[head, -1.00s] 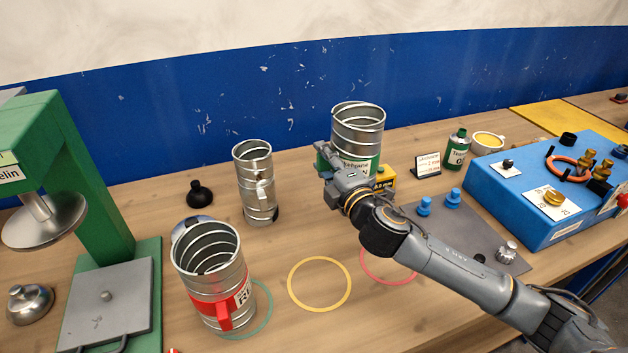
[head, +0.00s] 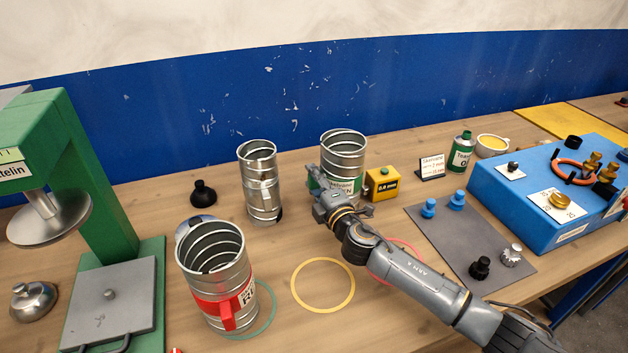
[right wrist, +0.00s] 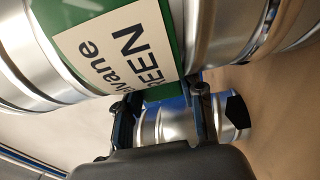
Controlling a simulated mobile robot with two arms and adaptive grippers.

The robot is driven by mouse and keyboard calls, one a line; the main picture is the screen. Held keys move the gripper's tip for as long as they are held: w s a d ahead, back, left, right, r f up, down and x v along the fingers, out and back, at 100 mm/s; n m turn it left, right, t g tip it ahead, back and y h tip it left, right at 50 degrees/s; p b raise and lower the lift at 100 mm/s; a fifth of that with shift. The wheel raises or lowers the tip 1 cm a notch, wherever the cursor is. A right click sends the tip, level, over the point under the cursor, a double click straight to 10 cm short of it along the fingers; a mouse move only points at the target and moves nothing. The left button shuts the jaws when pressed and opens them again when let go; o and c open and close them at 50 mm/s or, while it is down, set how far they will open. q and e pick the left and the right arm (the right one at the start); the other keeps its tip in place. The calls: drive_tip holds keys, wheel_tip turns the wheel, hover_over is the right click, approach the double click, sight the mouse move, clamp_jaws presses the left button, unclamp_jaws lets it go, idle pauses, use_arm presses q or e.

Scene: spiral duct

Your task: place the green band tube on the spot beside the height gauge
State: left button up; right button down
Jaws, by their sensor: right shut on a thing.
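The green band tube (head: 344,150) is a spiral metal duct, upright behind my right gripper in the head view. My right gripper (head: 325,190) is shut on it at the green band. In the right wrist view the green band (right wrist: 177,25) and its label fill the top, with the gripper fingers (right wrist: 160,112) below. The tube's bottom is partly hidden by the gripper, so I cannot tell if it touches the table. I cannot identify the height gauge for sure; a green stand with a round metal plate (head: 48,220) is at the left. My left gripper is not in view.
A plain metal tube (head: 261,182) stands close left of the held tube. A red band tube (head: 217,275) stands by a green ring (head: 268,312). A yellow ring (head: 322,312) lies empty. A yellow box (head: 382,184) is close right; a blue box (head: 530,200) is farther right.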

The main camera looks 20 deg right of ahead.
drive_tip(key=c, duration=1.3)
unclamp_jaws()
drive_tip(key=shift+f, duration=0.2)
drive_tip(key=o, duration=0.5)
drive_tip(key=shift+r, duration=0.1)
drive_tip(key=shift+s+r, duration=0.1)
drive_tip(key=shift+r, duration=0.05)
drive_tip(key=s, duration=0.3)
drive_tip(key=s+d+b, duration=0.1)
drive_tip(key=s, duration=0.6)
drive_tip(key=shift+s+d+b, duration=0.15)
drive_tip(key=shift+s+b, duration=0.15)
drive_tip(key=shift+s+d, duration=0.1)
drive_tip(key=shift+s, duration=0.45)
